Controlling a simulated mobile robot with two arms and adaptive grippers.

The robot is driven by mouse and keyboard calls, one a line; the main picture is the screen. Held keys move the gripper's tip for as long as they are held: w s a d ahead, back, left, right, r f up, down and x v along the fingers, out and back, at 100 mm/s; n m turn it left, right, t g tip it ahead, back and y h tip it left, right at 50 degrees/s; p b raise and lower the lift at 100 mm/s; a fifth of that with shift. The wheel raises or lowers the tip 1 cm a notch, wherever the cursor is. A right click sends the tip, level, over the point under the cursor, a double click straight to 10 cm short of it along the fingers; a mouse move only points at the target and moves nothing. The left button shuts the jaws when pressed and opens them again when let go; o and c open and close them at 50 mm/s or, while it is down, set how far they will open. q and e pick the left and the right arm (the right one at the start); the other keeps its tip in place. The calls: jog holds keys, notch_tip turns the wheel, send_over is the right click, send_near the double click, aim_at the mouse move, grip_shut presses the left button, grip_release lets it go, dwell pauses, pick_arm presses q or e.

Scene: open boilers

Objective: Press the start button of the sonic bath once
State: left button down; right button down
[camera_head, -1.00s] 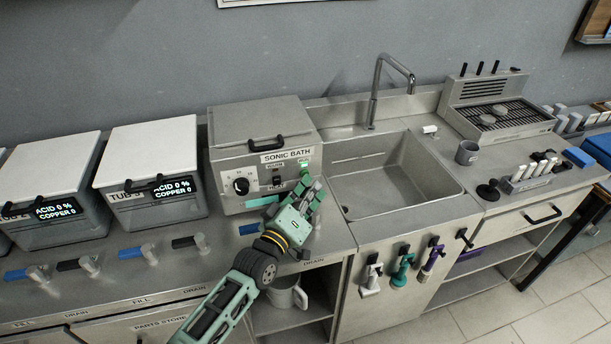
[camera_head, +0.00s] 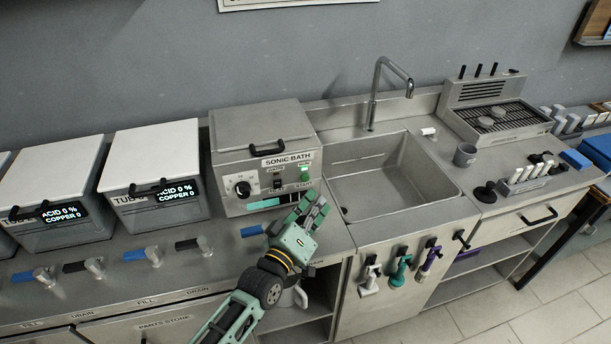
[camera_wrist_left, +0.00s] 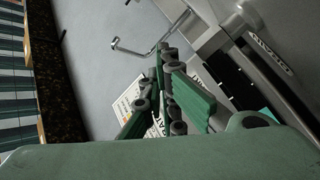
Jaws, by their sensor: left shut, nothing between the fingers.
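The sonic bath (camera_head: 262,128) is a grey lidded box on the counter, left of the sink. Its front panel has a round dial (camera_head: 242,188), a dark switch (camera_head: 277,182) and a green start button (camera_head: 304,173) at the right. A display strip with a teal part (camera_head: 264,200) runs below. My left gripper (camera_head: 314,203) is shut and empty, below and in front of the button, apart from it. In the left wrist view its closed fingers (camera_wrist_left: 165,92) show near the bath's labelled front (camera_wrist_left: 268,50). My right gripper is not in view.
The sink (camera_head: 390,178) with its tall tap (camera_head: 376,95) lies right of the bath. Two lidded tubs (camera_head: 152,160) (camera_head: 50,185) stand left, with blue and black valve handles along the counter edge. A mug (camera_head: 465,154) stands right of the sink.

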pick_arm(q)
jog(key=shift+s+d+p, duration=0.2)
jog(key=shift+s+p, duration=0.05)
jog(key=shift+s, duration=0.4)
jog(key=shift+s+d+p, duration=0.2)
jog(key=shift+s, duration=0.4)
dwell(0.5)
